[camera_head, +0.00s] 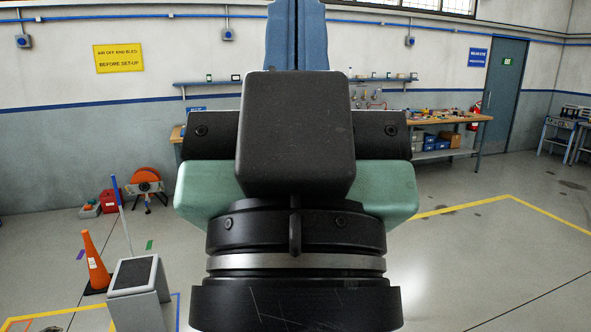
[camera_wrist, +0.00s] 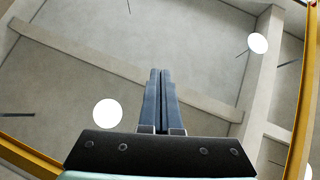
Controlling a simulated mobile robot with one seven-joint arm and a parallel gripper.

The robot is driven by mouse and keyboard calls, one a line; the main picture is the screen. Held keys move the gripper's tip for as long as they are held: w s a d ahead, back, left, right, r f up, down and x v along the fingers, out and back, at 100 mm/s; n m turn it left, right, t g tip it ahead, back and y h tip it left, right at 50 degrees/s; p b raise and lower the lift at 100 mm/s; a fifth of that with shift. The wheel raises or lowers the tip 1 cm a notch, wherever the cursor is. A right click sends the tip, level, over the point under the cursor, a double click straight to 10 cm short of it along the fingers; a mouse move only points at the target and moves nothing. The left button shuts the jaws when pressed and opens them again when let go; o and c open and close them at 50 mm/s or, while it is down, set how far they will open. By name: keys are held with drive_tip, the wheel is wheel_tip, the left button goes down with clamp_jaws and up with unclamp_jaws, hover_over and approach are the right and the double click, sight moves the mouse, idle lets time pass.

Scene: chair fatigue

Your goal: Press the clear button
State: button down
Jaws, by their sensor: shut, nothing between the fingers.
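My gripper (camera_head: 296,8) points upward in the head view, with its two blue fingers together and the tips at or past the top edge. In the wrist view the fingers (camera_wrist: 161,73) are side by side with only a thin dark line between them, and nothing is held. They point at the ceiling. I cannot make out a clear button in either view. My arm and wrist cover the middle of the head view and hide whatever stands behind them.
An orange cone (camera_head: 94,262) and a grey stand with a dark top (camera_head: 136,274) are at lower left. A workbench (camera_head: 458,120) with tools stands back right, beside a blue door (camera_head: 501,82). The right floor is open.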

drive_tip(key=w+d+f+n+g, duration=0.1)
drive_tip(key=w+f+g, duration=0.2)
drive_tip(key=f, duration=0.7)
drive_tip(key=w+d+f+g, duration=0.1)
drive_tip(key=w+f+g, duration=0.25)
drive_tip(key=f, duration=0.55)
drive_tip(key=w+d+f+n+g, duration=0.1)
drive_tip(key=w+f+g, duration=0.25)
drive_tip(key=f, duration=0.65)
drive_tip(key=s+f+g+y, duration=0.1)
drive_tip(key=s+f+g, duration=0.2)
drive_tip(key=f, duration=0.6)
drive_tip(key=s+f+n+g+y, duration=0.1)
drive_tip(key=s+f+g, duration=0.2)
drive_tip(key=f, duration=0.7)
drive_tip(key=s+f+g, duration=0.2)
drive_tip(key=s+f, duration=0.3)
drive_tip(key=f, duration=0.4)
drive_tip(key=shift+a+f+n+g+y, duration=0.2)
drive_tip(key=shift+f+n+g+y, duration=0.1)
drive_tip(key=shift+f+g+y, duration=0.1)
drive_tip(key=p+x, duration=0.1)
drive_tip(key=x, duration=0.8)
drive_tip(key=shift+w+a+f, duration=0.1)
drive_tip(key=shift+w+f, duration=0.1)
drive_tip(key=shift+w, duration=0.1)
wheel_tip(320, 180, down, 3)
drive_tip(key=shift+r, duration=0.2)
drive_tip(key=shift+f, duration=0.85)
